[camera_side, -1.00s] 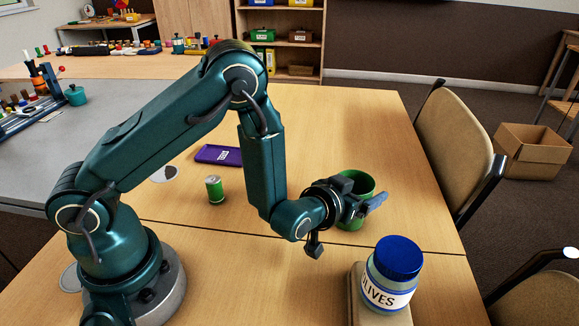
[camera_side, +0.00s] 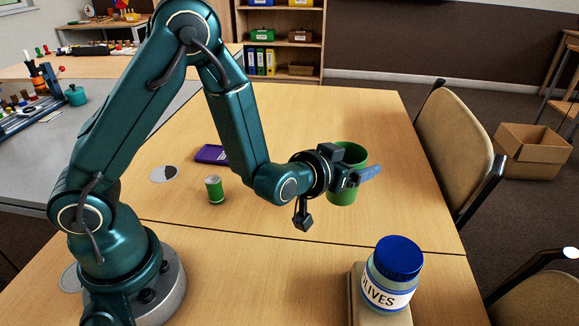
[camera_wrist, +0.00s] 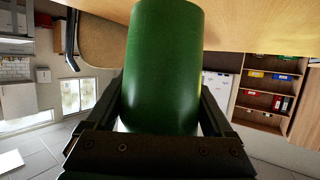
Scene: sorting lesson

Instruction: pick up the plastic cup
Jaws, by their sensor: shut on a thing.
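The plastic cup (camera_side: 343,195) is green and sits in my gripper (camera_side: 362,177), partly hidden behind the jaws in the side view. It stands roughly upright there and looks raised above the table. In the wrist view the green cup (camera_wrist: 163,65) fills the middle, with a finger of my gripper (camera_wrist: 160,118) along each side. The jaws are shut on it.
A jar of olives (camera_side: 393,275) with a blue lid stands on a board at the front right. A small green can (camera_side: 215,189) and a purple packet (camera_side: 211,154) are on the table (camera_side: 300,115). A chair (camera_side: 455,145) stands at the right edge.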

